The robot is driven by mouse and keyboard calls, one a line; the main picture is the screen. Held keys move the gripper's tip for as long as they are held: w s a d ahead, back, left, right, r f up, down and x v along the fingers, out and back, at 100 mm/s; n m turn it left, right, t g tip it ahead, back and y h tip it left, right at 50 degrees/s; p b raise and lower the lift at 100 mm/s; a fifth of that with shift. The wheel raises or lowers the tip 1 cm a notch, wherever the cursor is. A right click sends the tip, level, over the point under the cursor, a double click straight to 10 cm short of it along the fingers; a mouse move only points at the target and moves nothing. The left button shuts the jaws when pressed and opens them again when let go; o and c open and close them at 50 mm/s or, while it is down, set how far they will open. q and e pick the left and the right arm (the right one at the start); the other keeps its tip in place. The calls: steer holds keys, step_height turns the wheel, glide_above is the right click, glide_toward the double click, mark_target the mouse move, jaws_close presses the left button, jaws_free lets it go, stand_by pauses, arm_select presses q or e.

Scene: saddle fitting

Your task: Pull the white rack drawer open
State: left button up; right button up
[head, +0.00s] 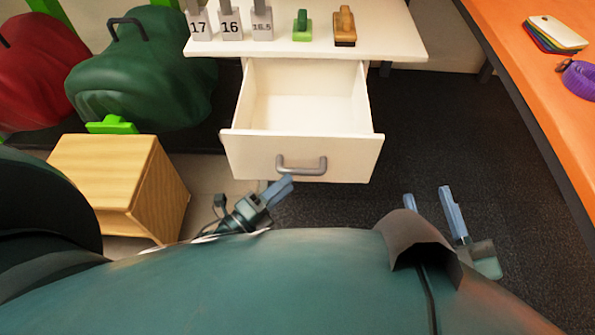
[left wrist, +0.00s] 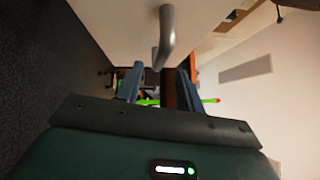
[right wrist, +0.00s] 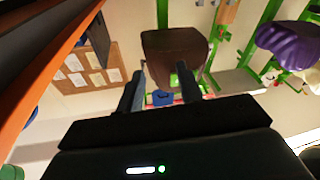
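The white rack drawer (head: 301,154) is pulled out of the white rack and its empty inside shows in the head view. Its grey bar handle (head: 301,166) is on the front face. My left gripper (head: 277,190) is just below the handle's left end in the head view. In the left wrist view its two fingers (left wrist: 157,85) are apart with nothing between them, and the handle (left wrist: 167,38) is ahead of them, not held. My right gripper (head: 430,200) is lower right of the drawer, fingers apart and empty; it also shows in the right wrist view (right wrist: 160,88).
The rack top (head: 380,40) bears numbered grey pieces and two brushes. A wooden box (head: 105,170) and a green saddle (head: 145,75) stand at the left. An orange table (head: 525,60) is at the right. Dark floor is free between drawer and table.

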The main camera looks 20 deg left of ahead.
arm_select(q)
steer(key=v, duration=0.6)
steer(key=shift+s+a+p, duration=0.25)
steer(key=shift+s+p, duration=0.1)
steer(key=shift+s, duration=0.05)
steer(key=shift+f, duration=0.1)
